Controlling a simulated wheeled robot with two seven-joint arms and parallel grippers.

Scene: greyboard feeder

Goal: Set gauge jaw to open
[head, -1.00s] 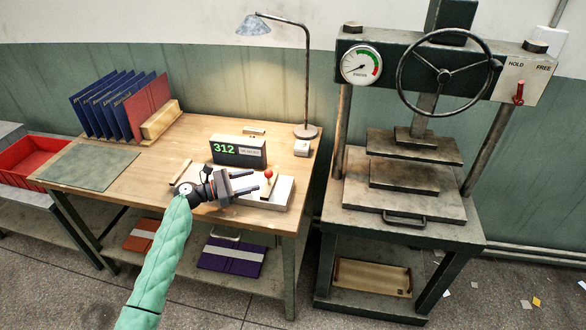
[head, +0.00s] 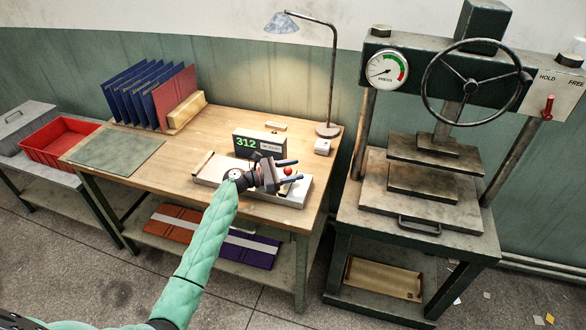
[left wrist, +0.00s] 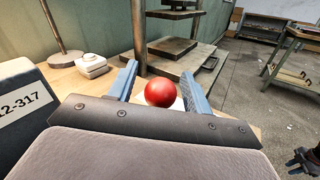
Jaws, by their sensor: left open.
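The gauge (head: 292,198) is a pale flat unit on the wooden bench, in front of a dark display box (head: 246,145) reading 312. A red ball knob (head: 287,171) stands at its right part; it also shows in the left wrist view (left wrist: 160,93). My left gripper (head: 290,175) is over the gauge, its jaws open. In the left wrist view the knob appears between the two blue fingers (left wrist: 159,72), with a gap on each side. The gripper hides the middle of the gauge, so I cannot tell the jaw's setting. A dark gripper (left wrist: 304,160), apparently my right, shows small at the wrist view's edge.
A lamp (head: 327,129) and a small white box (head: 322,147) stand at the bench's back right. Blue and red folders (head: 150,97) stand at the back left. A press with a handwheel (head: 473,82) stands right of the bench. A red tray (head: 62,140) is left.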

